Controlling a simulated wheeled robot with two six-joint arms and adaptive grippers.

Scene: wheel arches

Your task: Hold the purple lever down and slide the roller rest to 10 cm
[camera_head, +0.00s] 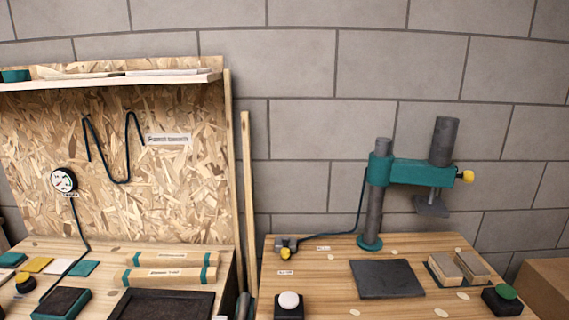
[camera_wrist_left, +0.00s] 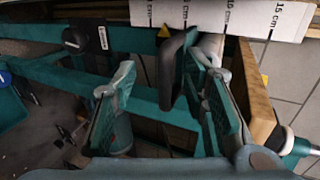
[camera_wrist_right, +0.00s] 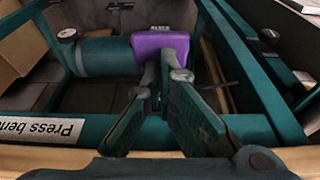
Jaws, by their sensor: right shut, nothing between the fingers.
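The purple lever (camera_wrist_right: 160,52) is in the right wrist view, a block at the end of a green cylinder. My right gripper (camera_wrist_right: 165,78) is shut and empty, its tips overlapping the lever's lower edge; I cannot tell whether they touch. In the left wrist view my left gripper (camera_wrist_left: 170,85) is open, its fingers well apart on either side of a dark curved bar (camera_wrist_left: 172,70), apparently the roller rest's handle. The head view shows neither gripper.
Green frame rails (camera_wrist_left: 60,75) surround my left gripper, with a wooden board (camera_wrist_left: 258,105) at its right. A green bar labelled "Press ber..." (camera_wrist_right: 50,131) crosses beneath my right gripper. A bench with a green press (camera_head: 410,173) stands against the block wall.

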